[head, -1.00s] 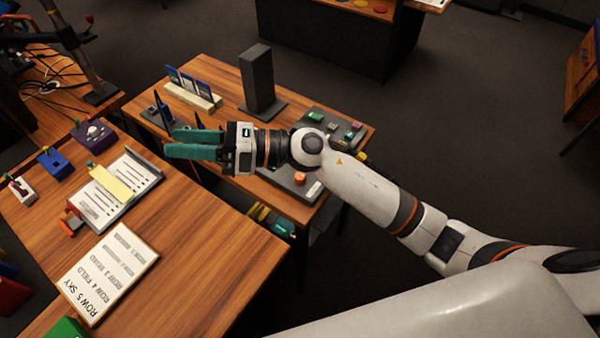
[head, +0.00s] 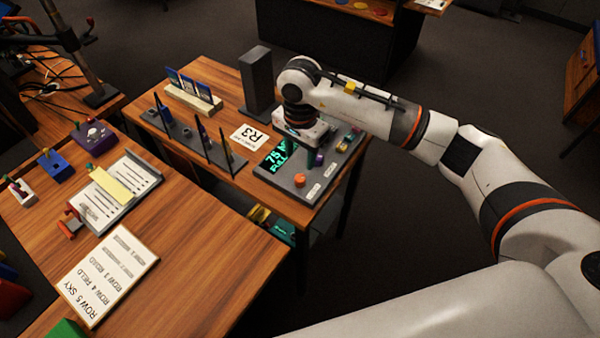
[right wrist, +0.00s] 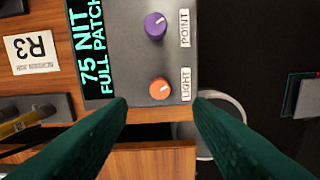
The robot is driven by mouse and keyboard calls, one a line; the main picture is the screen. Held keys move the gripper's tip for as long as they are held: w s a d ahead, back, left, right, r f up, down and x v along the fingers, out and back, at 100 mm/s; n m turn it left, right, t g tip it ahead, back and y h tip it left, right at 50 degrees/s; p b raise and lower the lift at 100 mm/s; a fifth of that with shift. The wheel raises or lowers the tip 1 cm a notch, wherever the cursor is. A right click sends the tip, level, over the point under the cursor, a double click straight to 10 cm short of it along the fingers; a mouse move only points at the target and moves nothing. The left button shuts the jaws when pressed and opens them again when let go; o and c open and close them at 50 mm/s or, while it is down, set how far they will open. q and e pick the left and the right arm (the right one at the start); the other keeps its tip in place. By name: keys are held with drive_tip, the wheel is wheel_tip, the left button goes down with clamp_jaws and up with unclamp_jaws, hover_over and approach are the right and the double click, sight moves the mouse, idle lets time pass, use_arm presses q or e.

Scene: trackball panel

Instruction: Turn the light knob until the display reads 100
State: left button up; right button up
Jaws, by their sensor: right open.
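The orange light knob (head: 300,180) stands on the front part of the grey panel (head: 262,172). In the right wrist view the light knob (right wrist: 160,88) shows beside a LIGHT label (right wrist: 187,84). The display (right wrist: 92,52) reads 75 NIT, FULL PATCH, in teal letters. My right gripper (right wrist: 160,106) is open and empty, pointing down above the panel. Its two green fingers lie either side of the light knob's column in the wrist view, with the knob just beyond the tips. Whether they are level with the knob I cannot tell. My left gripper is not in view.
A purple knob (right wrist: 155,25) labelled POINT is close to the light knob. An R3 card (head: 250,137), a dark rack with upright pieces (head: 203,143) and a tall grey block (head: 257,80) stand around the panel. A nearer desk holds a ROW list board (head: 108,272).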

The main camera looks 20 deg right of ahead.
sight(300, 177)
wheel_tip(300, 177, down, 8)
drive_tip(key=shift+f+p, duration=0.15)
drive_tip(key=shift+p, duration=0.35)
drive_tip(key=c, duration=1)
